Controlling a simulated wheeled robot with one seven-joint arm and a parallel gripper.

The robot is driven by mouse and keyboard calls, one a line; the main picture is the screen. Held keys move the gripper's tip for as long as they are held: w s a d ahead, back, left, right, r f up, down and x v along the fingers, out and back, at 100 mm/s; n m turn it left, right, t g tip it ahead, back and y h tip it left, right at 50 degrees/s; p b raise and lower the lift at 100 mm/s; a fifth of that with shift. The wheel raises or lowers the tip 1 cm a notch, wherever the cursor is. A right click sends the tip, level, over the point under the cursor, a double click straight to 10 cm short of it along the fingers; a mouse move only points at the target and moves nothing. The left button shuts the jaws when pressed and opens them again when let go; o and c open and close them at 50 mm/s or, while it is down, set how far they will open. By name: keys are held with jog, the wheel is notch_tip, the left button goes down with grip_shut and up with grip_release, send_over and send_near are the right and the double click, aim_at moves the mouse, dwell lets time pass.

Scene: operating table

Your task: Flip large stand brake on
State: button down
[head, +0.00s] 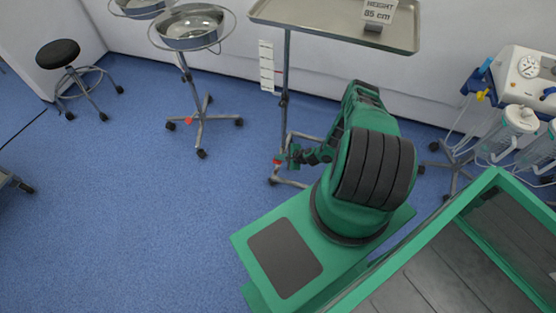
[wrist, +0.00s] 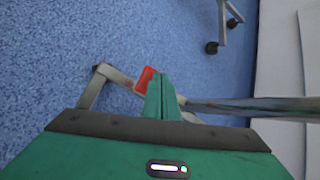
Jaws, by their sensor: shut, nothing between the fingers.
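The large stand has a steel tray (head: 335,32) on top, a thin upright pole (head: 285,80) and a low base frame on castors. Its red brake pedal (head: 277,160) sits low at the base, and it also shows in the wrist view (wrist: 145,78). My gripper (head: 293,156) is low beside the pole, just right of the pedal. In the wrist view my green fingers (wrist: 160,95) are shut and empty, with the tips against or very near the pedal's right side. I cannot tell whether they touch. The fingers cover part of the base.
A bowl stand (head: 197,125) with its own red pedal stands to the left, and a black stool (head: 62,55) is farther left. A suction unit (head: 520,85) on a wheeled stand is at the right.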

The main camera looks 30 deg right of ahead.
jog(key=shift+f, duration=0.3)
jog(key=shift+r, duration=0.1)
dwell(0.4)
jog(key=shift+r, duration=1.35)
jog(key=shift+r, duration=2.5)
jog(key=shift+s, duration=0.15)
